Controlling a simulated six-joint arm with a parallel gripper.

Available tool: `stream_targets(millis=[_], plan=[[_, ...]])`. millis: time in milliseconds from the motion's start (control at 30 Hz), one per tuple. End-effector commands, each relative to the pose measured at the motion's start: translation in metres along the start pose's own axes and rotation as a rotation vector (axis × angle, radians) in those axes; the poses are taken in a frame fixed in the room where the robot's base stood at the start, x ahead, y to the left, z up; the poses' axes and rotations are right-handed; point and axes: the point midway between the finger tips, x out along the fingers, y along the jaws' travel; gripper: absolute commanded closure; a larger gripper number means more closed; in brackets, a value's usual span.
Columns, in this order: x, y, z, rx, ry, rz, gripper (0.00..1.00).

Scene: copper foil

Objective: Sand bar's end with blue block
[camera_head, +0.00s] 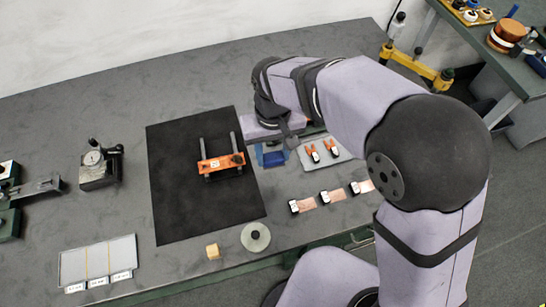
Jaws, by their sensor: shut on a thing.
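An orange bar-like piece (221,162) with a small white label and a dark knob lies across two grey rods on the black mat (180,205). A blue block (272,156) shows just below my gripper (271,144), to the right of the mat. My gripper points down and is shut on the blue block. The fingertips and the upper part of the block are mostly hidden by my wrist. The gripper is apart from the orange piece, to its right.
A light tray with orange-handled tools (322,151) lies right of the blue block. Several copper foil pieces (332,197) lie nearer. A dial gauge stand (97,165) is left.

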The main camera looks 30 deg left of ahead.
Motion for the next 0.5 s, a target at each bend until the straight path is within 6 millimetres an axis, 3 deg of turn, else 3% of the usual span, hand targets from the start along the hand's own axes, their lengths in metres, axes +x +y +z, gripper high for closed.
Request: stream_targets(millis=[200, 233, 300, 500], plan=[[-0.0006, 0.0000, -0.0002, 0.000, 0.000, 0.000, 0.81], [-0.0006, 0.0000, -0.0002, 0.000, 0.000, 0.000, 0.63], [-0.0005, 0.0000, -0.0001, 0.000, 0.000, 0.000, 0.76], [-0.0036, 0.0026, -0.0007, 0.006, 0.000, 0.000, 0.76]])
